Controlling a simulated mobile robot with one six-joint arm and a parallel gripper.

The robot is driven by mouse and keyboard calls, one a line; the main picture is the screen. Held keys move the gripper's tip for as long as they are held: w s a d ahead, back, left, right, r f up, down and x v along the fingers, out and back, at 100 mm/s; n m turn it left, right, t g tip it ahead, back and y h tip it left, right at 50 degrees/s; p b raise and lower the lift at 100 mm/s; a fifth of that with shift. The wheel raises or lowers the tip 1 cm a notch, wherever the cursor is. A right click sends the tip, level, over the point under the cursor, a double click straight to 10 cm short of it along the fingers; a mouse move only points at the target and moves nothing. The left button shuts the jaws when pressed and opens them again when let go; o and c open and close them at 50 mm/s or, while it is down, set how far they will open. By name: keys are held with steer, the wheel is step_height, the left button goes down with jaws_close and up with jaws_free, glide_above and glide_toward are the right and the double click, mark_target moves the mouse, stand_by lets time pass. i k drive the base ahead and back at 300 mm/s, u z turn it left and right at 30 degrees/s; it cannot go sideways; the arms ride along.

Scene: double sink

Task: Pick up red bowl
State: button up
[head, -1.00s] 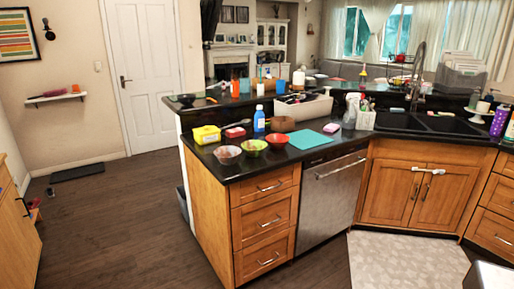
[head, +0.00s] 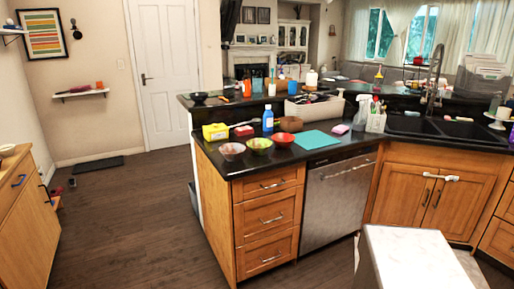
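The red bowl (head: 283,139) sits upright on the black counter (head: 330,158), near its front left corner. It is the right-hand one of three bowls in a row. A green-rimmed bowl (head: 259,145) stands just left of it, and a pinkish bowl (head: 232,150) is at the left end. My gripper is not in view.
A teal mat (head: 316,139) lies right of the bowls. Behind them are a brown bowl (head: 290,124), a blue bottle (head: 268,121) and a yellow box (head: 215,132). A white-topped block (head: 412,255) stands in the foreground right.

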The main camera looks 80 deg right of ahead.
mark_target(282, 140)
steer(key=z, duration=0.45)
steer(key=k, duration=0.2)
steer(key=u, duration=1.9)
steer(key=k, duration=2.55)
steer(key=z, duration=0.05)
